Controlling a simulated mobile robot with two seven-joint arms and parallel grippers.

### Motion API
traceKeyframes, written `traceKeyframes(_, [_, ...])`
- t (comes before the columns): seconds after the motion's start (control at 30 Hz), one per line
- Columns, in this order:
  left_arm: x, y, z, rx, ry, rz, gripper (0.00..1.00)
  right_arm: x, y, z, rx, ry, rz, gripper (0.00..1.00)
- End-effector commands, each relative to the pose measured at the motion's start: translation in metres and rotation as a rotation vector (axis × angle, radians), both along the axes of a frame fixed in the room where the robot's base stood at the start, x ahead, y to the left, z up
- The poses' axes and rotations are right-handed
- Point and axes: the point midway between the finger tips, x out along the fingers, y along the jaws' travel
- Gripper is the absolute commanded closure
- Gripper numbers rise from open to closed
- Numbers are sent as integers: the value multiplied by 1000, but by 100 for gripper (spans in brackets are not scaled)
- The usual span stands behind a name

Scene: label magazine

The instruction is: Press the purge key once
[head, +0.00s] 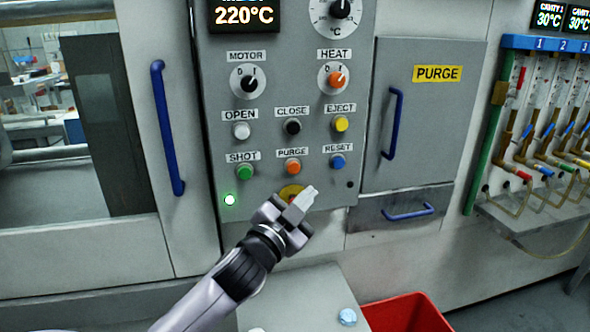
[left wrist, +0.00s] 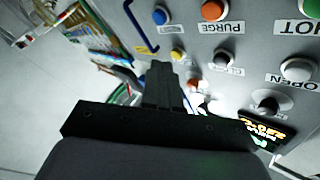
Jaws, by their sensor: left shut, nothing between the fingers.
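The purge key is an orange button (head: 293,167) under the PURGE label in the bottom row of the grey control panel (head: 222,190). It also shows at the top of the left wrist view (left wrist: 213,10), with its label upside down. My left gripper (head: 308,193) is shut and empty, its fingertips below and a little right of the purge key in the head view. The closed fingers (left wrist: 165,75) also show in the left wrist view, clear of the purge key in the picture. How far they stand from the panel is hard to tell. My right gripper is not in view.
A green SHOT button (head: 245,173) and a blue RESET button (head: 338,161) flank the purge key. A yellow-rimmed red button (head: 291,193) is partly hidden behind my gripper. A door with a blue handle (head: 393,122) bears a separate yellow PURGE sign (head: 437,74).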

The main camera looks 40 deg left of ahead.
Motion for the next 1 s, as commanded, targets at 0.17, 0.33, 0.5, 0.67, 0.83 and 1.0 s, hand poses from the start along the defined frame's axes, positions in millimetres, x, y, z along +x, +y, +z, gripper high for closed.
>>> traceKeyframes(0.17, [14,17,0,4,0,1,100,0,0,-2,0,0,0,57])
traceKeyframes(0.33, [30,35,0,3,-1,1,100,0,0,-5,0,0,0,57])
traceKeyframes(0.5, [44,51,0,2,0,2,100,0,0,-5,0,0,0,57])
traceKeyframes(0.67, [51,60,1,0,-1,1,100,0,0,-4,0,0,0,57])
traceKeyframes(0.83, [54,63,0,-1,-1,1,100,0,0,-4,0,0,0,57])
traceKeyframes(1.0, [54,63,0,-1,-1,1,100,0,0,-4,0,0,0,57])
